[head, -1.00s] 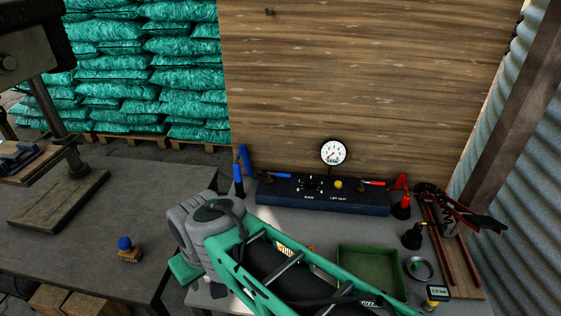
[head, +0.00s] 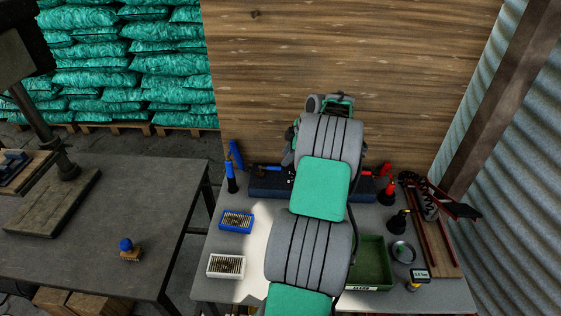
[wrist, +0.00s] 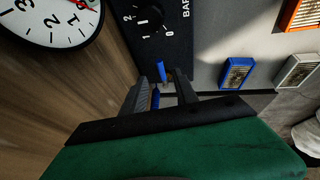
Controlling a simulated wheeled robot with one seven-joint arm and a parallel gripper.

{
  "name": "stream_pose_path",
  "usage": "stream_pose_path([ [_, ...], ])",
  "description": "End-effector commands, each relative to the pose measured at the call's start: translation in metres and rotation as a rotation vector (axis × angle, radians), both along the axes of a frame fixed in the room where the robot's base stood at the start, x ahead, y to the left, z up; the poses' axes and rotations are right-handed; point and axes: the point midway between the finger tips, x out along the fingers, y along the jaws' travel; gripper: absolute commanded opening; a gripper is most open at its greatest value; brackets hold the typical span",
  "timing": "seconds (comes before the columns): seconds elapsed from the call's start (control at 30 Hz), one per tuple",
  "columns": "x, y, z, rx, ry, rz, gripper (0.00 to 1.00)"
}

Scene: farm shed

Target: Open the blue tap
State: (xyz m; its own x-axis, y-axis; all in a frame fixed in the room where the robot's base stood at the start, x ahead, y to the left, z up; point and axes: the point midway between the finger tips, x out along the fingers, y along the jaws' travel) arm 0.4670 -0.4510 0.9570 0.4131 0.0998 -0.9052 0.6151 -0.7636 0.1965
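My gripper (wrist: 161,84) is open, with one dark finger to each side of the lever. I cannot tell whether either finger touches it. In the head view my arm hides the fingers and the panel's middle.
The round gauge (wrist: 48,18) and black dial (wrist: 153,19) are close by in the wrist view. A wooden wall (head: 350,70) stands behind. A blue box (head: 237,221), a white box (head: 226,265) and a green tray (head: 372,263) are on the bench. A red tap (head: 384,169) is at right.

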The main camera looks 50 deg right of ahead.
Motion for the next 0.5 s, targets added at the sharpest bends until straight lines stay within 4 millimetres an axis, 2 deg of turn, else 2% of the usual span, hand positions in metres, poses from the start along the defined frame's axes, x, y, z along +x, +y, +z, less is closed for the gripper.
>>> stream_pose_path([
  [0.3, 0.024, 0.007, -0.05, 0.003, 0.003, -0.002, 0.35],
  [0.5, 0.027, 0.007, -0.058, -0.001, 0.001, -0.003, 0.35],
])
